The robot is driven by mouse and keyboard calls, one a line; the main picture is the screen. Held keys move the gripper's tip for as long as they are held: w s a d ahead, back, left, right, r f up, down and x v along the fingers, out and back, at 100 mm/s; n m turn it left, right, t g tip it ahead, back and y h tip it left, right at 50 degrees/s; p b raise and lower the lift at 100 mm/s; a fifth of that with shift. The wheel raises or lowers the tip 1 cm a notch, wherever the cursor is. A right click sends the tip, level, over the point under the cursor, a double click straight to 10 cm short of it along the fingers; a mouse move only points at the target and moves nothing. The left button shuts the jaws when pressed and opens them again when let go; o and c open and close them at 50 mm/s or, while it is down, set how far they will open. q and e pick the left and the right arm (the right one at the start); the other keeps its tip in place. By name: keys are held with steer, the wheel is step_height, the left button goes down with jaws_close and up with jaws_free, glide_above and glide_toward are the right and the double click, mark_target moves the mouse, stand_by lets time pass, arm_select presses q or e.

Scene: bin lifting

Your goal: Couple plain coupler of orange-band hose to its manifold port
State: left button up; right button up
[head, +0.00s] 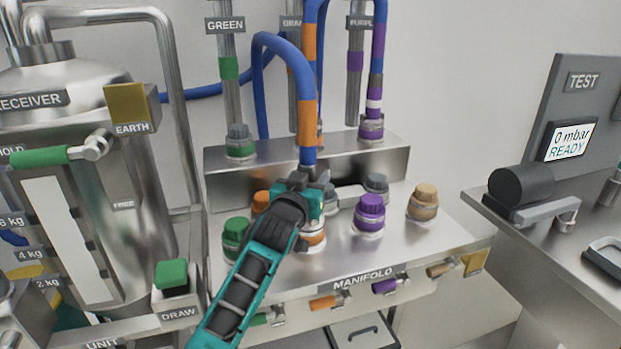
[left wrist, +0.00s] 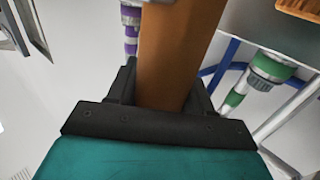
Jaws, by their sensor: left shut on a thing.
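The blue hose with orange bands (head: 307,130) comes down from above to the manifold (head: 390,250). My left gripper (head: 306,190) is shut on the lower end of this hose, around its coupler, which it mostly hides. In the left wrist view a wide orange part (left wrist: 178,55) of the hose stands between the dark fingers (left wrist: 165,100). A port with an orange ring (head: 314,239) shows just below the gripper on the manifold's top. I cannot tell whether the coupler touches this port. My right gripper is not in view.
Close around stand a green cap (head: 236,236), an orange cap (head: 261,202), a purple cap (head: 370,210) and a tan cap (head: 423,200). A purple-band hose (head: 376,75) stands behind. The receiver tank (head: 120,150) is at left, the test bench (head: 560,240) at right.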

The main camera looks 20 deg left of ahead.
arm_select(q)
steer(key=o, duration=1.4)
steer(key=shift+f, duration=0.1)
steer(key=shift+c, duration=0.2)
steer(key=shift+f, duration=0.1)
steer(key=s, duration=1.3)
steer(key=shift+p, duration=0.3)
steer(key=shift+a, duration=0.1)
